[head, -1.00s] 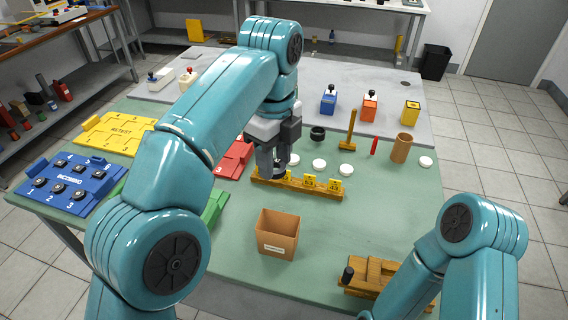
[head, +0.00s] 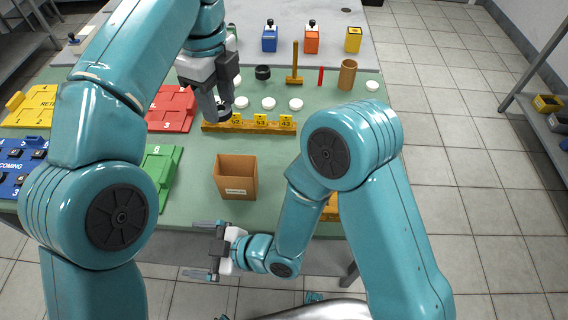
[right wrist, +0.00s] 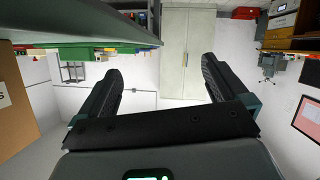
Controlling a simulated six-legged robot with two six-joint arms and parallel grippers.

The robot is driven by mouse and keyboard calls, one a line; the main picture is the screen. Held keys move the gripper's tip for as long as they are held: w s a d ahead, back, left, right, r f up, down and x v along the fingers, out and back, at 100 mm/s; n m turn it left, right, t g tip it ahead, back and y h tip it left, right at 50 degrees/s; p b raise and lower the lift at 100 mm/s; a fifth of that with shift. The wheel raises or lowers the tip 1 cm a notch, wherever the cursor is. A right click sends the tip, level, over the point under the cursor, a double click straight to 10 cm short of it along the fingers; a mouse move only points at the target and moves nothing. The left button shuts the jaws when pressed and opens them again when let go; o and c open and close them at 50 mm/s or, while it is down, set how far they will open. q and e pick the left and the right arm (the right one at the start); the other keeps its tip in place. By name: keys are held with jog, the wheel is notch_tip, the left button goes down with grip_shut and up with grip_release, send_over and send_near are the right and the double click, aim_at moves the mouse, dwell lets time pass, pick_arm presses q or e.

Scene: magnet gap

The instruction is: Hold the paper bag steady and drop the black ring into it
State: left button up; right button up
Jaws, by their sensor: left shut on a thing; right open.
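The paper bag (head: 236,190), a brown open-topped box shape with a white label, stands upright on the green table near its front edge. Part of it also shows at the left edge of the right wrist view (right wrist: 14,115). My left gripper (head: 222,112) is shut on a small dark round piece (head: 224,108) by the left end of a wooden rack; the fingers partly hide it. A black ring (head: 263,72) lies on the table behind the rack. My right gripper (head: 201,249) is open and empty, in front of the table edge, below and left of the bag.
The wooden rack (head: 275,127) bears yellow number tags. Several white discs (head: 268,103) lie behind it. A wooden stand (head: 295,75), a red stick and a brown cylinder (head: 347,75) stand further back. Red (head: 172,112) and green (head: 162,170) trays lie to the left.

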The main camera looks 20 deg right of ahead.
jog(key=w+d+r+n+t+y, duration=0.1)
jog(key=w+d+r+y, duration=0.15)
jog(key=r, duration=0.55)
jog(key=w+d+r+n+t+y, duration=0.1)
jog(key=w+d+r+n+y, duration=0.15)
jog(key=r, duration=0.65)
jog(key=d+r+n+g+y, duration=0.2)
jog(key=d+r+n+g, duration=0.15)
jog(key=d+r, duration=0.5)
jog(key=m+h, duration=0.6)
jog(key=m, duration=0.2)
send_near(219, 174)
jog(key=x, duration=0.5)
jog(key=shift+w+a+f, duration=0.1)
jog(key=shift+a+f, duration=0.1)
